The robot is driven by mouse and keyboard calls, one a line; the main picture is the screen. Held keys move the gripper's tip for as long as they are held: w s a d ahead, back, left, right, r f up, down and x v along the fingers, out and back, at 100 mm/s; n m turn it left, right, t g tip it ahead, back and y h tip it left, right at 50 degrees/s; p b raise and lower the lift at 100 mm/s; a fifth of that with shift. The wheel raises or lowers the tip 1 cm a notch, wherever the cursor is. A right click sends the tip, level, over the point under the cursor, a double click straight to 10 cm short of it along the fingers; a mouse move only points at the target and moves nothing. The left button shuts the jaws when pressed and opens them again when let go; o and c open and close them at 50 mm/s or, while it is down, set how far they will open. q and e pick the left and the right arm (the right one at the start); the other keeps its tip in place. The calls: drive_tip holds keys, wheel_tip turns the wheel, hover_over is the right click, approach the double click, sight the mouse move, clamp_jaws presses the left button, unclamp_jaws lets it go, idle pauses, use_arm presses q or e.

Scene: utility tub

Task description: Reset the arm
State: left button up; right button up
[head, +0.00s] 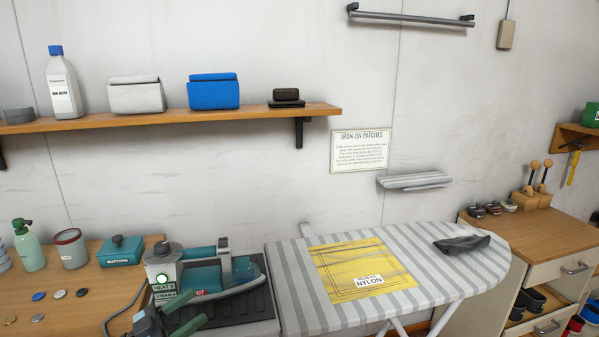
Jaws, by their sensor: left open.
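My left gripper (198,306) comes in at the bottom left of the head view. Its two green fingers are spread apart with nothing seen between them. It shows in front of the lower part of the iron station, just below the iron's red label. I cannot tell whether it touches anything. The teal-and-grey iron (222,272) rests on a dark ribbed pad (254,306). Beside it is a unit (162,256) with a lit green button and heat and steam labels. My right gripper is not in view.
A striped ironing board (293,271) holds a yellow nylon piece (362,268) and a dark grey cloth (462,245). A wooden counter (101,285) at left carries a spray bottle (28,246), a can (71,248), a teal box (121,250) and several buttons. A shelf (170,116) hangs above.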

use_arm(q)
drive_tip(key=s+d+f+n+t+y, duration=0.2)
drive_tip(key=s+f+n+y, duration=0.25)
drive_tip(key=s+f, duration=0.35)
drive_tip(key=s+d+f+n+t+y, duration=0.35)
drive_tip(key=s+f+y, duration=0.2)
drive_tip(key=f, duration=0.45)
drive_tip(key=s+a+f+n+g+y, duration=0.1)
drive_tip(key=s+f+g+y, duration=0.2)
drive_tip(key=s, duration=0.9)
drive_tip(key=s+a+f+n+g+y, duration=0.1)
drive_tip(key=s+f+g+y, duration=0.2)
drive_tip(key=s, duration=0.9)
wheel_tip(320, 180, down, 4)
drive_tip(key=shift+a+f+n+g+y+p, duration=0.25)
drive_tip(key=shift+a+n+g+y+p, duration=0.1)
drive_tip(key=shift+g, duration=0.8)
